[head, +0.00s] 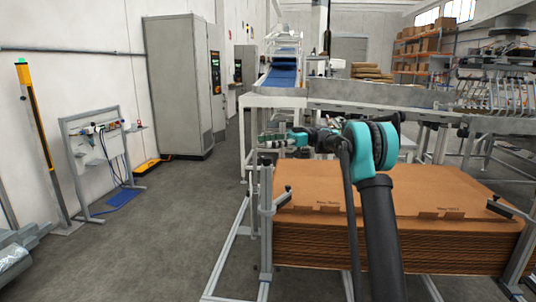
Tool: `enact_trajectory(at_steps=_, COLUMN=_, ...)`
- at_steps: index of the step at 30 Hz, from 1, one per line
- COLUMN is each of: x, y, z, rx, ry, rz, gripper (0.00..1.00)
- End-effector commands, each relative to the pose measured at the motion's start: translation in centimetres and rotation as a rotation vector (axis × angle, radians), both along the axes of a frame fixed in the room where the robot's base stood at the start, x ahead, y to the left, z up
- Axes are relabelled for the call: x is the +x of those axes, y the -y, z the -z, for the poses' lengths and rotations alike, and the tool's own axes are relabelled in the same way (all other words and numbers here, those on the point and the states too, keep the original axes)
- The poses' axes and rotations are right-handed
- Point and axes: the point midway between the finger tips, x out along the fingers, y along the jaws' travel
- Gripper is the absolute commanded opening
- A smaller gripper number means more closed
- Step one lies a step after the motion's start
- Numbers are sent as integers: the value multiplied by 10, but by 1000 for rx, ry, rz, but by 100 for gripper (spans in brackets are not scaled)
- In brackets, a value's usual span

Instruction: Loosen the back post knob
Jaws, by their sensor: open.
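A stack of brown cardboard sheets (400,200) lies in a metal frame in the head view. My gripper (263,142) is small in the view, at the end of my teal and black arm. It points left and appears above the upper end of these posts. It is open and seems empty. I cannot clearly make out the back post knob; my gripper and arm cover part of that area.
Behind the stack is a conveyor frame (375,96) with a blue belt section (283,75). A grey cabinet (180,85) and a tool stand (100,150) are along the left wall. The grey floor (175,220) left of the stack is clear.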

Motion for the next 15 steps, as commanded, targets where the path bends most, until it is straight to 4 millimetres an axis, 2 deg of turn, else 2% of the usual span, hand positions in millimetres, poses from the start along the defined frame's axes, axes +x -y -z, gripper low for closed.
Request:
enact_trajectory(at_steps=6, x=0, y=0, z=-19, rx=0, ry=0, rz=0, gripper=65)
enact_trajectory(at_steps=15, x=0, y=0, z=-21, rx=0, ry=0, rz=0, gripper=65)
